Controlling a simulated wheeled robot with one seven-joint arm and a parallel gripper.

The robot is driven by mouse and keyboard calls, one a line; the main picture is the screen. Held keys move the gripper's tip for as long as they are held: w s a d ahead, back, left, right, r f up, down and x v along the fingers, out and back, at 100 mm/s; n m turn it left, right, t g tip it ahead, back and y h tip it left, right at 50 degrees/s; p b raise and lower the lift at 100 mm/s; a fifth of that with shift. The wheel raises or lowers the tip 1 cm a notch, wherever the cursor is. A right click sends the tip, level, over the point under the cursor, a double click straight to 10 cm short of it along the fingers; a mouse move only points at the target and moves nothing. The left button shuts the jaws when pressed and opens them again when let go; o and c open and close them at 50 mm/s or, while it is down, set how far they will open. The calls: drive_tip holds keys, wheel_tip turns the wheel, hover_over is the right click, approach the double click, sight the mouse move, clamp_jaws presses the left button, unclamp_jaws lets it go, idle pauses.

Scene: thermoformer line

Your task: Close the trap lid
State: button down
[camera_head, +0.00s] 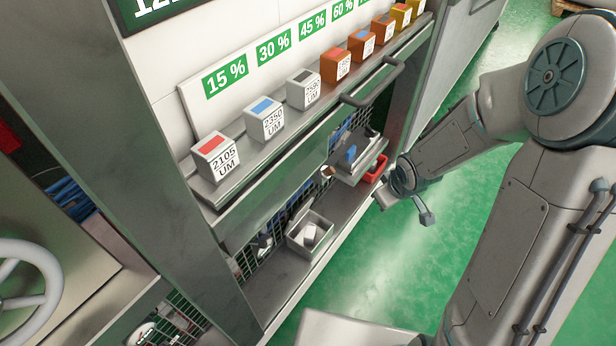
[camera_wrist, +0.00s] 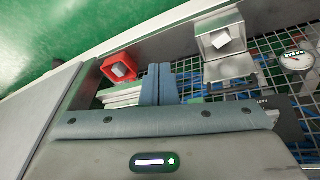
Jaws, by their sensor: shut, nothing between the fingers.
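The trap is a small grey metal box (camera_head: 297,241) on the lower shelf, with a pale block inside. Its lid (camera_head: 301,214) stands open at the mesh side. In the wrist view the open box (camera_wrist: 203,47) is at the upper right, with the lid (camera_wrist: 230,68) swung out over the mesh. My gripper (camera_head: 383,200) is right of the box in the head view, near the shelf's outer edge. In the wrist view my gripper's two fingers (camera_wrist: 159,70) are together and empty, pointing at the shelf, left of the box and apart from it.
A red bin (camera_head: 377,170) is close beside my gripper; it also shows in the wrist view (camera_wrist: 119,67). A grey tray (camera_head: 355,171) with a blue item juts out above. Wire mesh (camera_wrist: 280,75) and a gauge (camera_wrist: 296,61) lie behind. Green floor (camera_head: 345,275) is open in front.

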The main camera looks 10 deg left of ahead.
drive_tip(key=w+a+f+n+y+p, duration=0.1)
drive_tip(key=a+f+n+y+p, duration=0.2)
drive_tip(key=a, duration=0.6)
drive_tip(key=n+y+p, duration=0.2)
drive_tip(key=y, duration=0.2)
approach(305, 201)
drive_tip(key=shift+m, duration=0.3)
drive_tip(key=x, duration=0.3)
drive_tip(key=b+x, duration=0.1)
drive_tip(key=x, duration=0.1)
drive_tip(key=a+r+x, duration=0.1)
drive_tip(key=x, duration=0.2)
drive_tip(key=shift+w+a+f, duration=0.15)
drive_tip(key=shift+w, duration=0.25)
drive_tip(key=shift+b, duration=0.4)
